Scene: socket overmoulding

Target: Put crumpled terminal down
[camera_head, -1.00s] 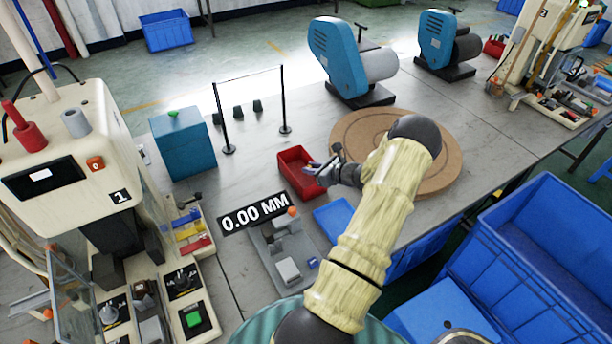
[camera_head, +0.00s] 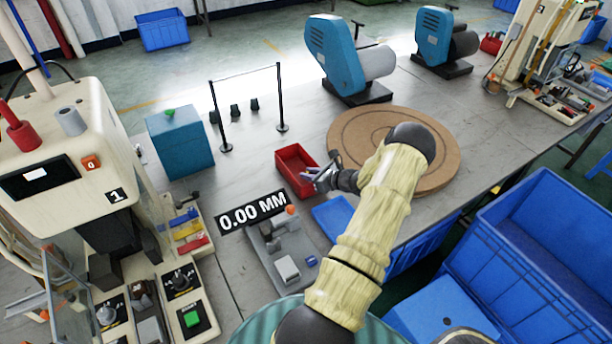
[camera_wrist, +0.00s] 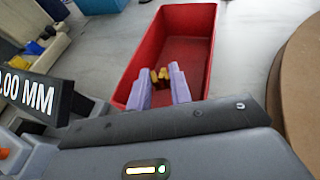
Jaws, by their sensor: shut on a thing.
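My gripper (camera_head: 322,177) is at the near right edge of a red bin (camera_head: 296,166) on the bench in the head view. In the wrist view my gripper (camera_wrist: 163,84) has its two lilac fingers close together, pointing over the red bin (camera_wrist: 203,52). A small brass-coloured terminal (camera_wrist: 159,75) shows at the fingertips, and the gripper is shut on it. The terminal appears over the bin's near part; its height above the bin floor is hard to tell. It is too small to make out in the head view.
A round brown wooden board (camera_head: 445,170) lies right of the bin. A blue tray (camera_head: 333,213) and a grey measuring device (camera_head: 283,250) with a "0.00 MM" label are nearer. A teal box (camera_head: 180,142) and a black-post stand (camera_head: 281,127) stand to the left. Bare bench lies behind the bin.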

